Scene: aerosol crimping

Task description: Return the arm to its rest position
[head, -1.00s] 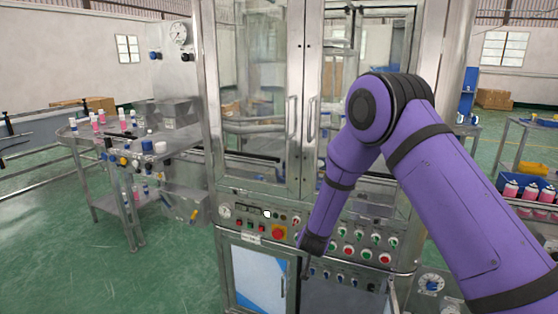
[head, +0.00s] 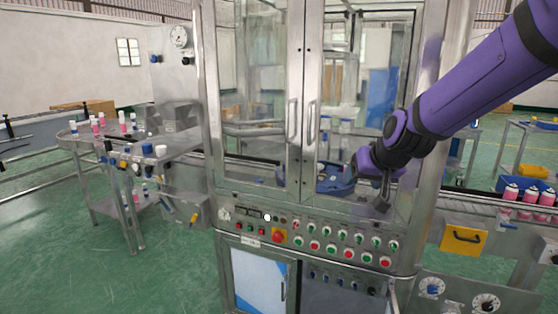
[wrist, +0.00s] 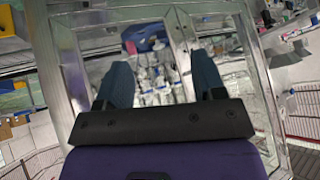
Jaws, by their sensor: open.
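My purple arm (head: 480,80) reaches in from the upper right of the head view. My gripper (head: 383,208) hangs in front of the right side of the crimping machine (head: 430,120), above the right end of its button panel. In the wrist view my gripper (wrist: 162,82) shows two dark fingers set wide apart with nothing between them. Beyond the fingers a metal-framed opening or pane of the machine shows, with blurred pale parts behind it.
The button panel (head: 320,238) runs below the glass doors (head: 300,90). A side table (head: 150,150) with pink and white cans stands at left. Green floor at left is clear.

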